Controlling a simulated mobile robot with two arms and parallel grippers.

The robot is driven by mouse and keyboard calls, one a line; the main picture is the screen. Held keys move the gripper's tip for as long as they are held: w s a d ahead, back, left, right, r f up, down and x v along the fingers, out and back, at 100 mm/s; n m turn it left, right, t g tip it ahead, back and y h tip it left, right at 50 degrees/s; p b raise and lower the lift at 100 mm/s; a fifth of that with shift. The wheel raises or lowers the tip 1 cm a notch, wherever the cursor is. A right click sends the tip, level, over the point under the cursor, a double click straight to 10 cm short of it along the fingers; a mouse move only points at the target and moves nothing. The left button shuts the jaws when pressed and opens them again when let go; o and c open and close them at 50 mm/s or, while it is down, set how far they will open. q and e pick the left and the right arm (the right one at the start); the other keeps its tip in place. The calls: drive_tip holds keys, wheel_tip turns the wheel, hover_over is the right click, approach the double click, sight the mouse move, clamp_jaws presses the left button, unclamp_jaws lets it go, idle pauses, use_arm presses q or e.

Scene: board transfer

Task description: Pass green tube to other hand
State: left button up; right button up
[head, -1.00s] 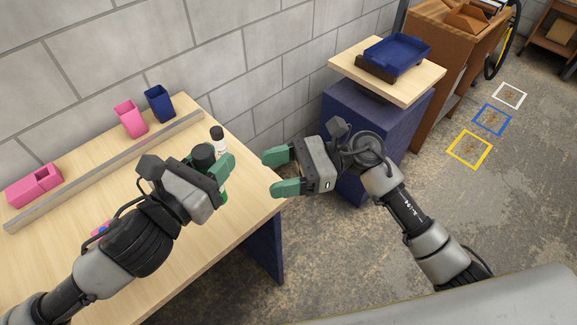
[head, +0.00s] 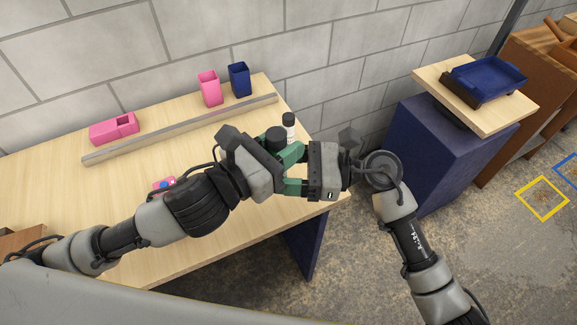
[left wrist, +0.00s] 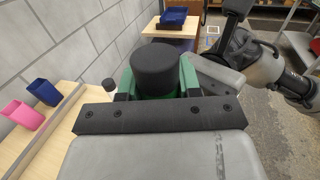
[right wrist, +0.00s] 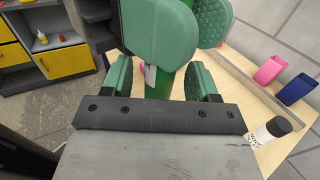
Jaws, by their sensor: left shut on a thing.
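The green tube has a black cap (head: 275,137) and stands roughly upright in my left gripper (head: 274,158), which is shut on it. The cap fills the middle of the left wrist view (left wrist: 157,66), with a little green below it. My right gripper (head: 291,170) faces the left one from the right, its fingers reaching in close to the tube. In the right wrist view the green tube (right wrist: 162,84) lies between the spread right fingers, below the left gripper's pads. The right gripper is open. The tube's lower end is hidden in the head view.
A white bottle with a black cap (head: 289,124) stands close behind the grippers on the wooden table (head: 215,235). A blue tray (head: 488,76) rests on a stand at right.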

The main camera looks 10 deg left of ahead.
drive_tip(key=c, duration=0.7)
use_arm(q)
drive_tip(key=o, duration=0.5)
use_arm(e)
drive_tip(key=shift+c, duration=1)
use_arm(q)
drive_tip(key=o, duration=0.5)
drive_tip(key=shift+r, duration=0.1)
